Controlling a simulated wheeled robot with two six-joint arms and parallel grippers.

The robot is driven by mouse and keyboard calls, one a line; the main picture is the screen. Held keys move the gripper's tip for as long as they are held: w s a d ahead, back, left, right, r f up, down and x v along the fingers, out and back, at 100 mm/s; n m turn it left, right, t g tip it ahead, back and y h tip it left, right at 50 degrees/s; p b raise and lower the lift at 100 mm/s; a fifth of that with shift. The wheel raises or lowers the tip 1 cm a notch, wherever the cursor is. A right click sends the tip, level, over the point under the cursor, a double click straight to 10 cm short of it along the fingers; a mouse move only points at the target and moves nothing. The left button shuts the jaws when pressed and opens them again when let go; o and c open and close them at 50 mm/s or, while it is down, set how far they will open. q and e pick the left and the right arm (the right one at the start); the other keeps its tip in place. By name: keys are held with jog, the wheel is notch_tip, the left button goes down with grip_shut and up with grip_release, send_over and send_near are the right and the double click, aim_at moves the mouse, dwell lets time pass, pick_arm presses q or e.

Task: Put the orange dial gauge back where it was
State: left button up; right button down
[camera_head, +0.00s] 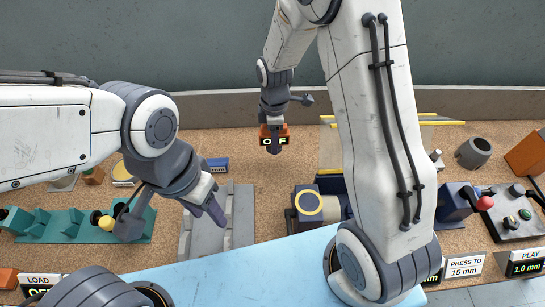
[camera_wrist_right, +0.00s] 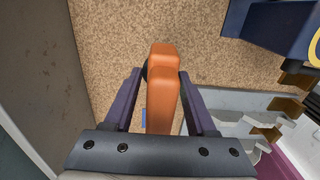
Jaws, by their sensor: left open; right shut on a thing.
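The orange dial gauge (camera_head: 264,133) is held in my right gripper (camera_head: 273,145) near the back of the cork bench. Its dark display faces the head camera and seems to read OFF, partly covered by a finger. In the right wrist view, the orange gauge body (camera_wrist_right: 161,95) lies between the two fingers of the gripper (camera_wrist_right: 160,78), with cork beyond it. I cannot tell whether it touches the bench.
A green fixture (camera_head: 60,228) with a yellow-and-black part (camera_head: 101,219) stands at left. A grey rail block (camera_head: 240,215) and a blue machine with a yellow ring (camera_head: 309,203) stand mid-bench. A red-knobbed control box (camera_head: 505,215) is at right. Cork around the gauge is clear.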

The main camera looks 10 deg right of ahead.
aim_at(274, 164)
notch_tip(274, 164, down, 8)
jog(key=shift+s+r+p, duration=0.1)
jog(key=shift+p, duration=0.35)
jog(key=shift+f, duration=0.2)
jog(key=shift+f, duration=0.15)
jog(key=shift+c, duration=1.1)
grip_release()
